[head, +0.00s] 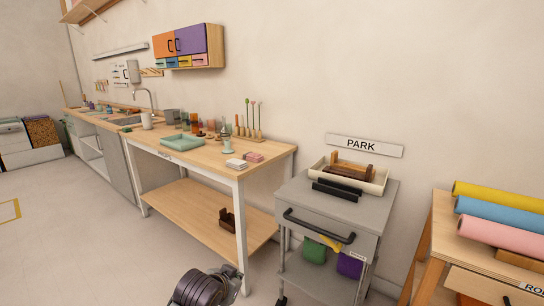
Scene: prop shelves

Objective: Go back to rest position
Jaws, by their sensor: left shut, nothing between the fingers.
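My left gripper (231,274) shows at the bottom edge, low in front of the workbench (222,167). It is shut and empty, and dark rounded parts of my arm hide some of it. It appears apart from the bench and the cart. My right gripper is out of view.
A grey cart (318,205) under a PARK sign (365,146) carries a cream tray (378,187) with brown and black pieces. Colored rolls (500,209) lie on a wooden stand at right. A brown caddy (227,219) sits on the bench's lower shelf. Open floor (85,240) lies left.

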